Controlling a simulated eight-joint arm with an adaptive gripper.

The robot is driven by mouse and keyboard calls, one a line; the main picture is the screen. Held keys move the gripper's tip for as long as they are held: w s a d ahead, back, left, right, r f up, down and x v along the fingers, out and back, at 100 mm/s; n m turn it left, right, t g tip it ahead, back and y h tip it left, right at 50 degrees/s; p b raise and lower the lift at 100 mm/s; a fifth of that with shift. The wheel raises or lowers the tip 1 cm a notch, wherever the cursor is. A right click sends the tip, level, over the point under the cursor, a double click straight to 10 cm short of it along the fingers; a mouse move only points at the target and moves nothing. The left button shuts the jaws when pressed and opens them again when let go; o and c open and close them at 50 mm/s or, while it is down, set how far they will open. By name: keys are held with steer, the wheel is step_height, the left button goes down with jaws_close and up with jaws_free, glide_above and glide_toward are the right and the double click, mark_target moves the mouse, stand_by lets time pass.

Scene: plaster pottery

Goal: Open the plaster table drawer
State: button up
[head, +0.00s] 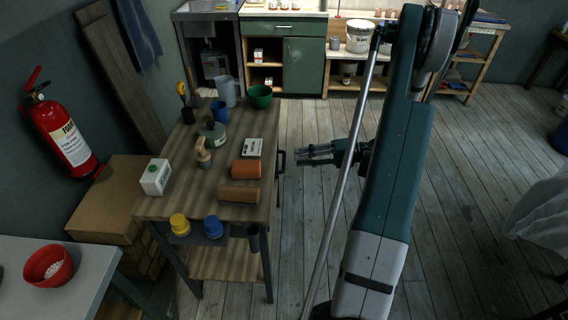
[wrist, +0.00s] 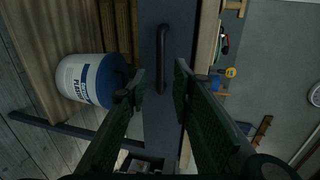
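The plaster table (head: 217,170) has a striped wooden top. Its dark drawer front (wrist: 166,20) runs up the middle of the wrist view and looks flush with the table. The dark bar handle (wrist: 162,50) is on that front; it also shows at the table's right edge in the head view (head: 281,161). My gripper (head: 304,154) is to the right of the handle in the head view, fingers pointing at it. In the wrist view my gripper (wrist: 161,76) is open and empty, its fingertips spread to either side of the handle's lower end. Contact with the handle is not visible.
A white tub with a blue lid (wrist: 88,80) stands on the table's lower shelf. A green bowl (head: 260,96), an orange cylinder (head: 246,169) and a white box (head: 156,177) stand on top. A dark cup (head: 253,238) hangs at the front. Floor right of the table is clear.

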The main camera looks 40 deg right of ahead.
mark_target(284, 159)
steer(key=shift+a, duration=0.15)
stand_by(0.3)
steer(key=shift+b+x, duration=0.9)
steer(key=shift+x, duration=2.95)
jaws_close()
